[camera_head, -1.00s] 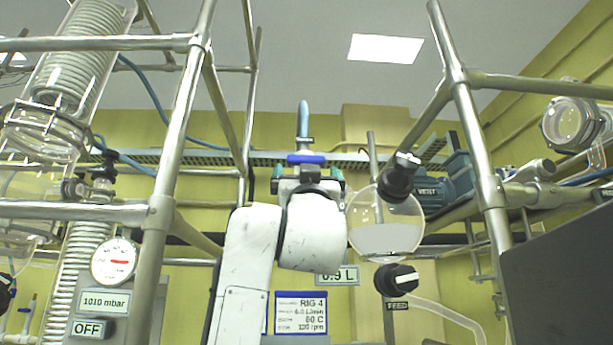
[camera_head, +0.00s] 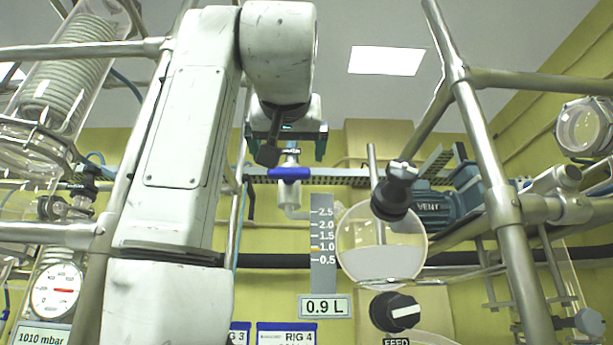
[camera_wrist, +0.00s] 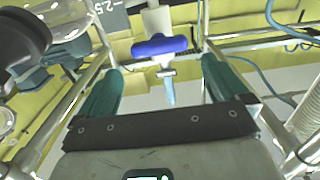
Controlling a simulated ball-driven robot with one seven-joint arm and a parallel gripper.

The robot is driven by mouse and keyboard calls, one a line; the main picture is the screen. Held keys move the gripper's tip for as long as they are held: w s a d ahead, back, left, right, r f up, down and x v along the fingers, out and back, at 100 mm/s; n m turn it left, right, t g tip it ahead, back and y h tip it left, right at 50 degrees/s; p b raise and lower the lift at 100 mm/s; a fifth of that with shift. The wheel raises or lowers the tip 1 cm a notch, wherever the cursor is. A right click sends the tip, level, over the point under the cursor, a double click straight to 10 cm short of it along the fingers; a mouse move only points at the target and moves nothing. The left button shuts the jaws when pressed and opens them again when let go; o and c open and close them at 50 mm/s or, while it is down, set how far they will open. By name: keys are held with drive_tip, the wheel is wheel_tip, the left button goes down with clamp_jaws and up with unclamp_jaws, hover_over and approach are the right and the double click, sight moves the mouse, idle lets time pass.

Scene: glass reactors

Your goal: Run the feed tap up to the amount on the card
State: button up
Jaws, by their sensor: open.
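A black knob labelled FEED (camera_head: 397,312) sits below a round glass flask (camera_head: 365,268), its white mark lying near horizontal. The flask is partly filled with pale liquid. A tap with a blue handle (camera_head: 289,174) sits at the top left of a level scale (camera_head: 324,260). A plate under the scale reads 0.9 L (camera_head: 324,306). The RIG 4 card (camera_head: 287,334) is cut off by the bottom edge, its amount unreadable. My gripper (camera_head: 285,156) is open just above the blue handle. In the wrist view the handle (camera_wrist: 160,45) shows beyond my open teal fingers (camera_wrist: 161,68), apart from them.
A black VENT knob (camera_head: 392,198) sits above the flask. A steel frame post (camera_head: 500,200) stands to the right. A coil condenser (camera_head: 70,75) and a gauge (camera_head: 57,289) are at the left. My arm covers much of the left middle.

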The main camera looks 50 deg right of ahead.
sight(289, 167)
drive_tip(key=p+x, duration=0.3)
drive_tip(key=x, duration=0.5)
drive_tip(key=shift+w+d+r, duration=0.1)
drive_tip(key=shift+w+d, duration=0.05)
drive_tip(key=shift+d, duration=0.1)
drive_tip(key=shift+x, duration=0.85)
